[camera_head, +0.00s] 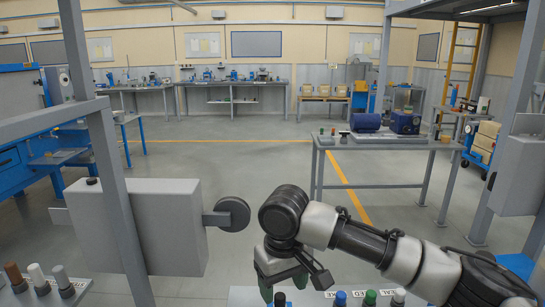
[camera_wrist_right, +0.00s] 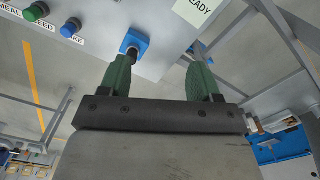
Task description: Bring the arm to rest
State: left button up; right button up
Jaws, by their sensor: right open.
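My right arm reaches in from the lower right in the head view. Its gripper (camera_head: 283,284) points down over a light grey control panel at the bottom edge. In the right wrist view the two green fingers of this gripper (camera_wrist_right: 159,58) stand apart with nothing between them. A dark knob on a blue square base (camera_wrist_right: 133,42) shows on the panel beyond the left fingertip; I cannot tell if they touch. My left gripper is not in view.
The panel carries a blue knob (camera_head: 340,298) and a green knob (camera_head: 370,297). A grey box (camera_head: 150,228) with a dark round disc (camera_head: 233,214) stands left of my gripper, beside a grey post (camera_head: 112,190). A workbench (camera_head: 390,143) stands behind; open floor lies between.

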jog(key=s+a+f+n+t+y, duration=0.1)
jog(key=s+f+y, duration=0.2)
jog(key=s+f, duration=0.35)
jog(key=s+a+f+n+y, duration=0.1)
jog(key=s+a+f+y, duration=0.1)
jog(key=s+f, duration=0.45)
jog(key=s+d+f+m+t+h, duration=0.1)
jog(key=s+d+f+m+h, duration=0.2)
jog(key=s+d, duration=0.6)
jog(key=s+d+f+m+t+h, duration=0.2)
jog(key=s+d+f, duration=0.4)
jog(key=d, duration=0.7)
notch_tip(320, 180, down, 26)
jog(key=g, duration=0.2)
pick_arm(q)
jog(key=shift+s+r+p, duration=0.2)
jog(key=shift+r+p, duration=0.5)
pick_arm(e)
jog(key=s+d+f+g, duration=0.1)
jog(key=s+d+f, duration=0.1)
jog(key=s+f, duration=1.2)
jog(key=shift+s+d, duration=0.25)
jog(key=shift+s, duration=0.95)
